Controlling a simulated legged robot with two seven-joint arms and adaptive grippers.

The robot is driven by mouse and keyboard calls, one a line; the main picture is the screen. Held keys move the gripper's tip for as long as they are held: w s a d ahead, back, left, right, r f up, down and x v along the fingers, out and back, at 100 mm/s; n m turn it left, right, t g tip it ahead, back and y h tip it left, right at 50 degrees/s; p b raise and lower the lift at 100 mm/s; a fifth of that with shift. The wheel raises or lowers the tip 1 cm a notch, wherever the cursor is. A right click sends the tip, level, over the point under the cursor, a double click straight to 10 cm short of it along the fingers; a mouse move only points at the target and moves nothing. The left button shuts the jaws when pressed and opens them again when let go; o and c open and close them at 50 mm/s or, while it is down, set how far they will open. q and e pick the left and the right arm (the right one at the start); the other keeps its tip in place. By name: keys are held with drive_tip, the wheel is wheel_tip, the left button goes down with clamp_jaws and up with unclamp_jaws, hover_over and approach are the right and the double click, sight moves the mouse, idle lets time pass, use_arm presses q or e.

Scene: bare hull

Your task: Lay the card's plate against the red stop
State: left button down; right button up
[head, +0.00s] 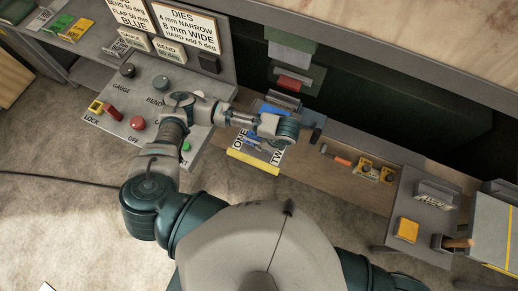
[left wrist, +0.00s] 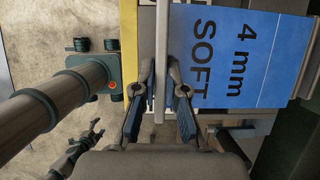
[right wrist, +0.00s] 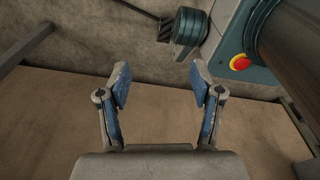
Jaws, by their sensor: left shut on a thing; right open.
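My left gripper (head: 254,139) is over the bench beside the ONE and TWO labels. A red piece (head: 291,83), which looks like the red stop, is on the machine behind the bench, apart from the gripper. My right gripper (right wrist: 161,85) is open and empty in the right wrist view.
A control panel (head: 160,100) with knobs stands left, under sign boards (head: 178,22). An orange-handled tool (head: 336,155) and yellow blocks (head: 371,170) lie right on the bench. A yellow strip (head: 253,162) marks the front edge. A grey stand (head: 418,212) is far right.

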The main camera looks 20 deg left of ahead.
use_arm(q)
drive_tip(key=w, duration=0.3)
drive_tip(key=shift+a+f, duration=0.15)
drive_tip(key=shift+f, duration=0.1)
drive_tip(key=w, duration=0.2)
drive_tip(key=w+f+b, duration=0.1)
drive_tip(key=w, duration=0.5)
drive_tip(key=shift+d+f+b, duration=0.25)
drive_tip(key=shift+b, duration=0.05)
drive_tip(key=shift+w+f, duration=0.2)
drive_tip(key=shift+w, duration=0.55)
drive_tip(key=shift+f, duration=0.75)
use_arm(e)
drive_tip(key=shift+s+f, duration=0.65)
drive_tip(key=shift+f, duration=0.3)
drive_tip(key=shift+a, duration=0.15)
